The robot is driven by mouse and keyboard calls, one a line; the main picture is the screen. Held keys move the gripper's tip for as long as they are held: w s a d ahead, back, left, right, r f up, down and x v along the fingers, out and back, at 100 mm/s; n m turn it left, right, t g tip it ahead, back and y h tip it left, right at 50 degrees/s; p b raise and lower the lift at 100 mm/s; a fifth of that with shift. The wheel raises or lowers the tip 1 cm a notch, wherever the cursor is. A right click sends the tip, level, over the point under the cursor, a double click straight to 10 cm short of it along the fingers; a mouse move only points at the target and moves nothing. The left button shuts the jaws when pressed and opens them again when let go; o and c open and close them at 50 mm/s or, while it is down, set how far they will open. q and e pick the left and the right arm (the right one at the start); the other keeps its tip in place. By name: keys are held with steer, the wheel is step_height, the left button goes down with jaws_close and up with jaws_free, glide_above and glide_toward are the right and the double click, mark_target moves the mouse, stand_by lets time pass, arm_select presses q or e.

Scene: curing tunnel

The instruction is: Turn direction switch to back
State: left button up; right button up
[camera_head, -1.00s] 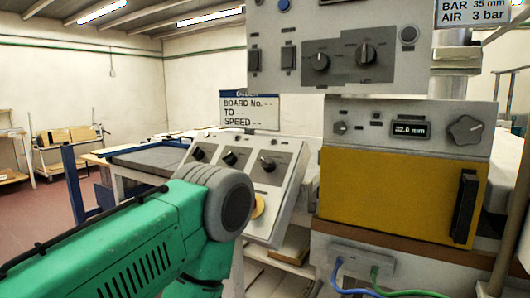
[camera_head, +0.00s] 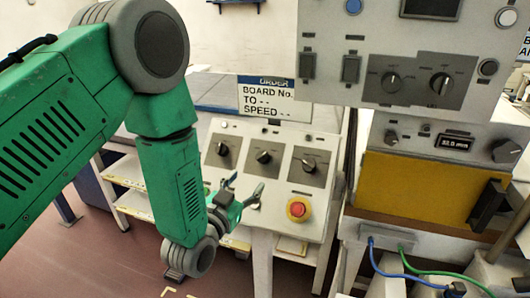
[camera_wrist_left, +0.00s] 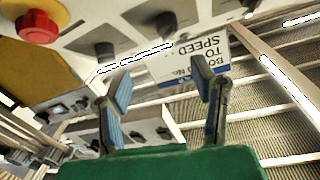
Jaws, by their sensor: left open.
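A sloped grey panel (camera_head: 212,135) carries three dark rotary switches in a row: left (camera_head: 222,149), middle (camera_head: 263,157) and right (camera_head: 308,164). Their labels are too small to read, so I cannot tell which is the direction switch. My left gripper (camera_head: 247,186) is open and empty, with its fingers near the panel's lower edge, below the middle switch. In the left wrist view the open fingers (camera_wrist_left: 164,86) appear in front of the order sign (camera_wrist_left: 193,60), with dark switches (camera_wrist_left: 103,50) beyond. My right gripper is out of view.
A red stop button (camera_head: 298,208) on a yellow base sits right of my gripper. An upper grey panel (camera_head: 330,30) holds two more knobs. A yellow-fronted box (camera_head: 400,188) stands at right, with blue and green cables below.

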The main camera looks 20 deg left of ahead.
mark_target(259, 160)
arm_select(q)
steer(key=w, duration=0.3)
steer(key=w+a+p, duration=0.1)
steer(key=w, duration=0.4)
steer(key=shift+w+a+f+p, duration=0.15)
steer(key=shift+w+a+p, duration=0.1)
steer(key=shift+w+p, duration=0.15)
steer(key=w, duration=0.1)
steer(key=w+d, duration=0.1)
steer(key=w, duration=0.1)
steer(key=shift+d, duration=0.15)
steer(key=shift+w+d, duration=0.25)
steer(key=shift+d, duration=0.45)
steer(key=shift+a, duration=0.6)
steer(key=c, duration=1.1)
steer(key=shift+a+f, duration=0.1)
steer(key=shift+a, duration=0.05)
steer(key=shift+c, duration=0.2)
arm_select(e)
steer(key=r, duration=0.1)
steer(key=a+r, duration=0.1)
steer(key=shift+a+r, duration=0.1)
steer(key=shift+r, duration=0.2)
